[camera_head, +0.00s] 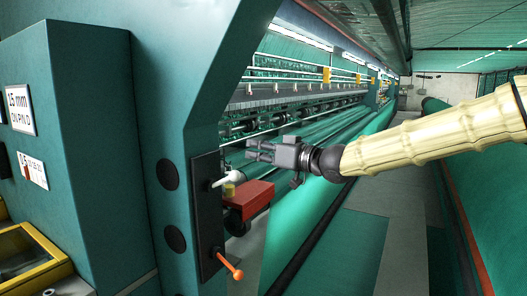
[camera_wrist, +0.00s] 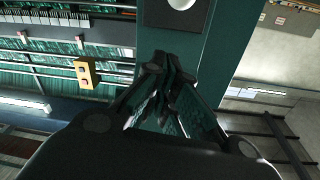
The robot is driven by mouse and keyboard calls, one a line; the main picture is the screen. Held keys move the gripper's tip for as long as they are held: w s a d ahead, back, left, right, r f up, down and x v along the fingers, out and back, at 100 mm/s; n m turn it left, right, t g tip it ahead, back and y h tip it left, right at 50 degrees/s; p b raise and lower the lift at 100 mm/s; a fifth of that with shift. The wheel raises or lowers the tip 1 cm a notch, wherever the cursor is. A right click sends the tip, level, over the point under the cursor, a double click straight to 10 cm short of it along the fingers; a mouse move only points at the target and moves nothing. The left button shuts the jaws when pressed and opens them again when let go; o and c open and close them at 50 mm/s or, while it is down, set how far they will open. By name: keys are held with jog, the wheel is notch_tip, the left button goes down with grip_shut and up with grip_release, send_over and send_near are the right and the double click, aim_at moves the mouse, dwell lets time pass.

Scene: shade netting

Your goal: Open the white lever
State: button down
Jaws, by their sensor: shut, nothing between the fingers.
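The white lever (camera_head: 228,178) sticks out to the right from the upper part of a black plate (camera_head: 206,225) on the green machine frame. Its white end tilts slightly up. My gripper (camera_head: 250,149) is shut and empty, just above and to the right of the lever, and appears apart from it. In the wrist view, my gripper's fingers (camera_wrist: 163,62) meet in front of the green frame. A white round part (camera_wrist: 181,3), probably the lever, shows on a dark plate at the top edge, beyond the fingertips.
An orange-tipped lever (camera_head: 231,266) sits lower on the same plate. The green frame (camera_head: 165,110) rises at the left. Rollers and netting run behind my gripper.

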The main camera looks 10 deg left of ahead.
jog(key=p, duration=0.1)
send_over(226, 181)
jog(key=w+d, duration=0.1)
jog(key=d, duration=0.2)
jog(key=shift+d, duration=0.1)
jog(key=shift+s+d+f+p, duration=0.1)
jog(key=shift+s+f+p, duration=0.1)
jog(key=shift+f, duration=0.25)
jog(key=shift+s+d+f+p, duration=0.1)
jog(key=shift+f+p, duration=0.1)
jog(key=shift+f, duration=0.25)
jog(key=shift+s+d+f, duration=0.15)
jog(key=shift+d+f, duration=0.2)
jog(key=shift+f, duration=0.3)
jog(key=shift+s+f, duration=0.1)
jog(key=shift+f, duration=0.2)
jog(key=shift+d+f, duration=0.1)
